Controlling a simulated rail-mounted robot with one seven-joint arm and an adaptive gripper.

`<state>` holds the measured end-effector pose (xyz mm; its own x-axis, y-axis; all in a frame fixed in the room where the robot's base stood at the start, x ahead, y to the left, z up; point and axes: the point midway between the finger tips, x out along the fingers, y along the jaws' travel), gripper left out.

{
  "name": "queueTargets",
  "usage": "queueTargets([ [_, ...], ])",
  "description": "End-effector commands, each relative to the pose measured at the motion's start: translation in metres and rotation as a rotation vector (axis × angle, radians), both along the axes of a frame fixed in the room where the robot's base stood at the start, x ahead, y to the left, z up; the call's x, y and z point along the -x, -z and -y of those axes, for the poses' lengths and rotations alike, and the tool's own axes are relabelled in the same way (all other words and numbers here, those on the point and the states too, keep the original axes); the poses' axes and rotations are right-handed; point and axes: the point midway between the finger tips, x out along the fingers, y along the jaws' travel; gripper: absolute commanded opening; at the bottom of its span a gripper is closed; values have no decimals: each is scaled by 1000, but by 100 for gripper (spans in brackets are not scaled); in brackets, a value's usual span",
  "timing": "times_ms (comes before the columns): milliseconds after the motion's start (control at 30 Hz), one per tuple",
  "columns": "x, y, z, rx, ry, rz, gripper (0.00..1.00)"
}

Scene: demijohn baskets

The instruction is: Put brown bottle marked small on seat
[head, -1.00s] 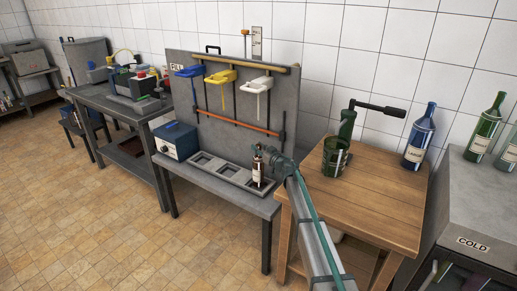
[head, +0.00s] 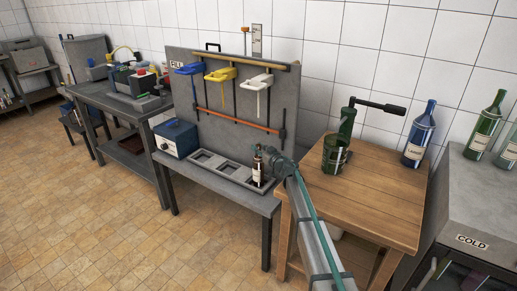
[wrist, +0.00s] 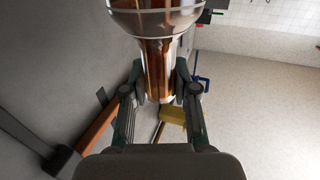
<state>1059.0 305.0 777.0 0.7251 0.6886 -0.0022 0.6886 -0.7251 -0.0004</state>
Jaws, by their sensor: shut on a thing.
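The brown bottle (head: 257,170) with a pale label stands upright at the right end of the grey bench, at the rightmost square seat (head: 247,184). I cannot tell whether its base touches the seat. My gripper (head: 265,152) is shut on the bottle's upper part, coming from the right. In the wrist view the fingers (wrist: 157,88) close on both sides of the brown neck (wrist: 154,62), and the glass body widens at the top of the picture. The label's writing is too small to read.
Two more square seats (head: 208,158) lie to the left, beside a blue box (head: 175,138). Behind is a grey panel with blue, yellow and white holders (head: 254,80).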

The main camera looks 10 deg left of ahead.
Motion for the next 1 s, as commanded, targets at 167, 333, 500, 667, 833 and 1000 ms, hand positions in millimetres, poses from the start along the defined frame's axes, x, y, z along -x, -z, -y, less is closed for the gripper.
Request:
queueTargets([
  [167, 0, -1, 0, -1, 0, 1, 0],
  [333, 0, -1, 0, -1, 0, 1, 43],
  [500, 0, 0, 0, 0, 0, 0, 57],
  [667, 0, 1, 0, 1, 0, 0, 57],
  [833, 0, -5, 0, 1, 0, 1, 57],
  [1000, 1, -28, 0, 1, 0, 3, 57],
])
